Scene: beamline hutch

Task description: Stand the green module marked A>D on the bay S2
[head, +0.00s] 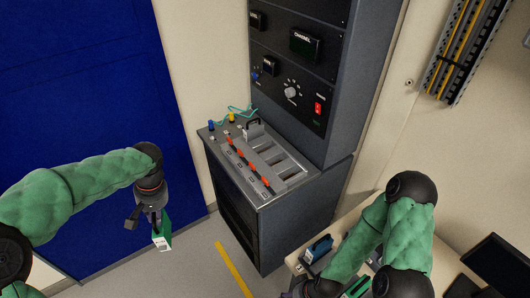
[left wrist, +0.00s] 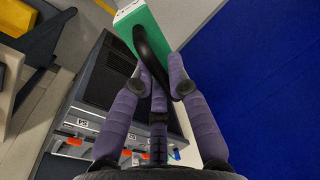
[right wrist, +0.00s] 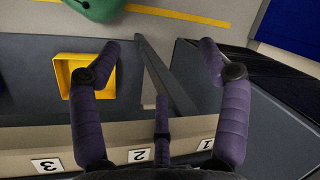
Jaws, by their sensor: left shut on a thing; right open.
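My left gripper (head: 152,212) is shut on the black handle of a green module (head: 162,236) with a white end. It holds the module in the air, left of the grey console (head: 264,196) and apart from it. In the left wrist view the green module (left wrist: 158,32) sits beyond the fingers; no A>D mark is readable. My right gripper (right wrist: 160,50) is open and empty above a bench edge with number labels.
A tall instrument rack (head: 300,75) rises behind the console. A blue module (head: 318,249) stands on the bench at lower right, near my right arm. A yellow square tray (right wrist: 84,76) shows in the right wrist view. Blue panel (head: 75,110) at left; floor between is clear.

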